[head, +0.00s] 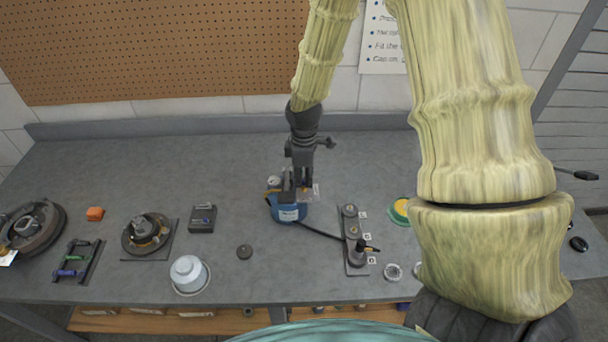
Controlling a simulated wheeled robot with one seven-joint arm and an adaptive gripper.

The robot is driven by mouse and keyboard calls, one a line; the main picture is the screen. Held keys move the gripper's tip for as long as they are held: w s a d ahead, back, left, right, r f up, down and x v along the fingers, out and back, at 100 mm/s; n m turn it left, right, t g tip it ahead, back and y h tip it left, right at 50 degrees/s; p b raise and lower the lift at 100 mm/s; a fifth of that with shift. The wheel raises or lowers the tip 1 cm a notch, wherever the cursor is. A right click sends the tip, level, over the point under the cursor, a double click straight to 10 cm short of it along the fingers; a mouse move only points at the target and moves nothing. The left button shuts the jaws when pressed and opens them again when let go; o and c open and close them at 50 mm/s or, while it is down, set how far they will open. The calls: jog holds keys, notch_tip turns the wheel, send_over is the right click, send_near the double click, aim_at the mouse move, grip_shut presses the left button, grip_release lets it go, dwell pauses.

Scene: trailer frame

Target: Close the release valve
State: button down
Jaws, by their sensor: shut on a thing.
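A blue unit (289,212) with a pale label stands on the grey workbench near its middle. A black hose or cable runs from it to the right. My gripper (298,188) reaches down from above onto the top of this unit. Its fingers are shut on a small part there, which they mostly hide. I cannot make out the release valve clearly.
A grey plate with round fittings (355,265) lies right of the unit. The bench's back strip is clear. My arm covers the right side.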

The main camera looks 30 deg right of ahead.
jog(key=shift+d+r+n, duration=0.1)
jog(key=shift+n, duration=0.5)
jog(key=c, duration=1.7)
grip_release()
jog(key=shift+c, duration=0.2)
notch_tip(320, 180, up, 12)
